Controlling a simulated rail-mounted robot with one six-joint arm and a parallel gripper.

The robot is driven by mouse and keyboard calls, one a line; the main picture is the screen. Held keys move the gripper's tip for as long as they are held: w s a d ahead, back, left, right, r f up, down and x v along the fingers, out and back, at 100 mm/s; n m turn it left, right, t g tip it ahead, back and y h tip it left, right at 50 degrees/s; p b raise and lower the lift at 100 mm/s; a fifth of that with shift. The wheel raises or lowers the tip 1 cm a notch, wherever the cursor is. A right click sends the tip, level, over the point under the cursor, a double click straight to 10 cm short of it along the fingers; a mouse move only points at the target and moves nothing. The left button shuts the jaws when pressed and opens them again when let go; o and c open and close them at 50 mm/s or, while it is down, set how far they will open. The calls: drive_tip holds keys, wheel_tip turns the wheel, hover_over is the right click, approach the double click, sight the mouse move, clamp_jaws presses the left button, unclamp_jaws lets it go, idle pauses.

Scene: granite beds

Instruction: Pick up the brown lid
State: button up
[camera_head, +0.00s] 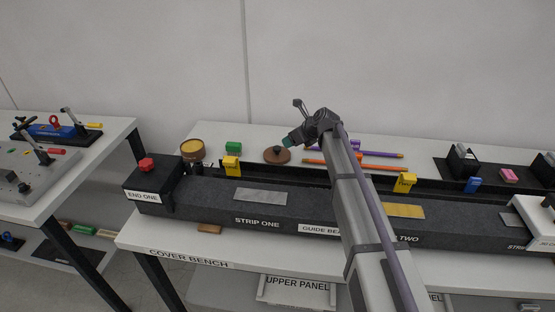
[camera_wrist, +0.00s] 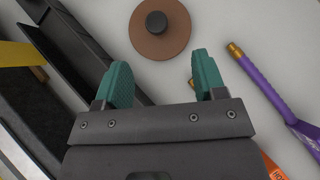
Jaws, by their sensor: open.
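The brown lid (camera_head: 277,155) is a flat round disc with a black knob, lying on the white bench behind the dark granite guide beam. In the wrist view the lid (camera_wrist: 160,44) lies just beyond my fingertips, with its knob roughly in line with the gap between them. My gripper (camera_wrist: 160,78) has two green fingers, spread apart with nothing between them. In the head view my gripper (camera_head: 288,141) is beside the lid, at its upper right, and appears to be above the bench; the exact height is hard to tell.
A round yellow-brown container (camera_head: 192,150) and a green block (camera_head: 234,147) stand left of the lid. Purple and orange rods (camera_head: 372,153) lie to the right, with a purple one (camera_wrist: 262,82) near my right finger. The granite beam (camera_head: 215,191) with yellow blocks runs in front.

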sight(277, 148)
drive_tip(key=b+x, duration=0.4)
drive_tip(key=x, duration=0.1)
drive_tip(key=shift+s+d+f, duration=0.1)
drive_tip(key=shift+d+f, duration=0.05)
drive_tip(key=shift+f, duration=0.05)
drive_tip(key=shift+a+f, duration=0.2)
drive_tip(key=shift+a, duration=0.1)
drive_tip(key=shift+r, duration=0.1)
drive_tip(key=b+x, duration=0.3)
drive_tip(key=x, duration=0.2)
drive_tip(key=shift+a+b, duration=0.15)
drive_tip(key=shift+b, duration=0.25)
drive_tip(key=shift+a, duration=0.1)
drive_tip(key=shift+r, duration=0.1)
drive_tip(key=shift+c, duration=0.2)
clamp_jaws()
wheel_tip(277, 148, up, 10)
drive_tip(key=p, duration=1)
drive_tip(key=shift+r+p, duration=0.2)
drive_tip(key=shift+p, duration=0.2)
